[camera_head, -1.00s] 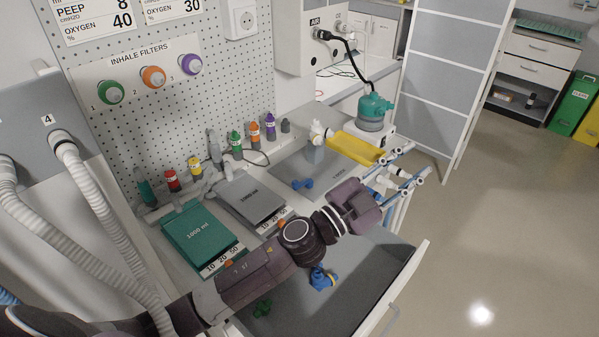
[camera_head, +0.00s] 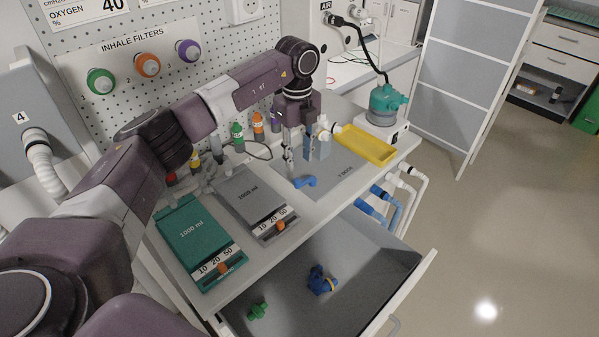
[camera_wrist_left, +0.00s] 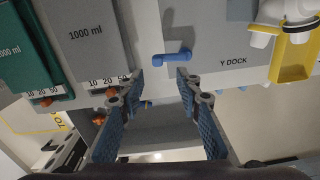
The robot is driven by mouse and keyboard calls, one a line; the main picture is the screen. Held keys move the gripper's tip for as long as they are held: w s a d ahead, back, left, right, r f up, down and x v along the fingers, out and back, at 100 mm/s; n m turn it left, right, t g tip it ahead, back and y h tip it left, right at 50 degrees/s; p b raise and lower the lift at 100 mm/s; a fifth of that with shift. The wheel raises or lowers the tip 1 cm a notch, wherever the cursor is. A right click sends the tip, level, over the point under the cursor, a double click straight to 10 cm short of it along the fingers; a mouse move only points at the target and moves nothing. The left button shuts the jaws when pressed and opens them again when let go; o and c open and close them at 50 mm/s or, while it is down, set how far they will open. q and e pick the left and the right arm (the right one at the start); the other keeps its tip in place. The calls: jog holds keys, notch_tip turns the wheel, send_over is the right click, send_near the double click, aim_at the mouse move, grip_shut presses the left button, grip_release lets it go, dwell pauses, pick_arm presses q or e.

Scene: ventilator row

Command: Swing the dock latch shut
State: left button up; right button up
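The dock latch looks to be the small blue lever (camera_head: 306,181) lying on the grey Y DOCK plate (camera_head: 338,170). In the left wrist view the lever (camera_wrist_left: 172,58) lies crosswise on the plate (camera_wrist_left: 228,35), beyond the fingertips and between their lines. My left gripper (camera_head: 299,165) points down over the plate, just behind the lever in the head view. Its two fingers are apart with nothing between them; in the wrist view the gripper (camera_wrist_left: 155,80) is also open. It does not appear to touch the lever. My right gripper is not in view.
A yellow tray (camera_head: 368,143) and a teal-topped device (camera_head: 388,100) stand to the right. Teal (camera_head: 190,232) and grey (camera_head: 248,192) 1000 ml blocks lie left. An open drawer (camera_head: 375,310) below holds blue and green pieces. Blue and white tubes (camera_head: 398,205) hang at the counter edge.

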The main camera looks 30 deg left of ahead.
aim_at(297, 179)
pick_arm(q)
jog(key=shift+s+a+f, duration=0.15)
jog(key=shift+a+f, duration=0.1)
notch_tip(297, 179, down, 6)
jog(key=shift+f+p, duration=0.1)
jog(key=shift+p, duration=0.9)
jog(key=shift+d+f, duration=0.1)
jog(key=shift+f, duration=0.3)
jog(key=shift+c, duration=0.3)
grip_shut()
